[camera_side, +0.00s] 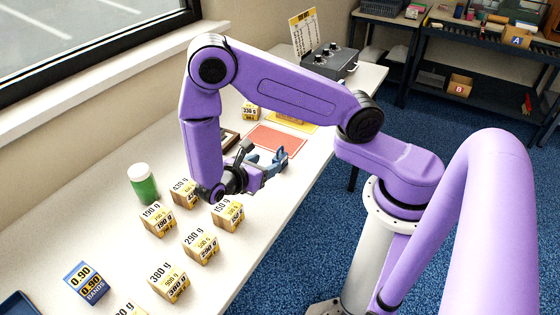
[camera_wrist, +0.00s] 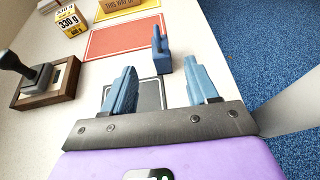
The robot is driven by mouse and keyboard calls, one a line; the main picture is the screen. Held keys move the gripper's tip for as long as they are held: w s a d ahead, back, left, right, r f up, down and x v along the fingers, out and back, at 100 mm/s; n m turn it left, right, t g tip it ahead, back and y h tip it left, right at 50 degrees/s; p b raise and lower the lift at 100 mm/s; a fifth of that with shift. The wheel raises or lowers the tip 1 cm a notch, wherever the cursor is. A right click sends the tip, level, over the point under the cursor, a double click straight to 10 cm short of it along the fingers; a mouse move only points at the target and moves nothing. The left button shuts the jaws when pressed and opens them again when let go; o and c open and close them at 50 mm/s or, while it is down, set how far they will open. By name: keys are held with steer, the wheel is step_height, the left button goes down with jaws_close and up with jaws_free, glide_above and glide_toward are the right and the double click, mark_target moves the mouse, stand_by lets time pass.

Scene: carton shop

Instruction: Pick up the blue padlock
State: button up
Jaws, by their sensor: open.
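A small blue piece (camera_wrist: 161,52), which I take as the blue padlock, stands upright on the table beside the near right corner of the red mat in the wrist view. It has a thin raised part on top; finer detail is unclear. In the side view a blue shape (camera_side: 283,155) near the table's right edge seems to be the same piece, partly merged with my fingers. My gripper (camera_wrist: 162,72) is open and empty, with its blue-grey fingers wide apart. The piece lies beyond the fingertips, roughly between them in the picture. In the side view my gripper (camera_side: 264,162) is low over the table.
The red mat (camera_wrist: 123,38) lies ahead, and a dark pad (camera_wrist: 150,95) lies under my fingers. A stamp in a wooden tray (camera_wrist: 42,98) is at left. The table edge is close at right.

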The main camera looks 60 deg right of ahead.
mark_target(284, 156)
steer(key=x, duration=1.1)
steer(key=shift+d+f, duration=0.1)
steer(key=shift+d, duration=0.05)
jaws_close()
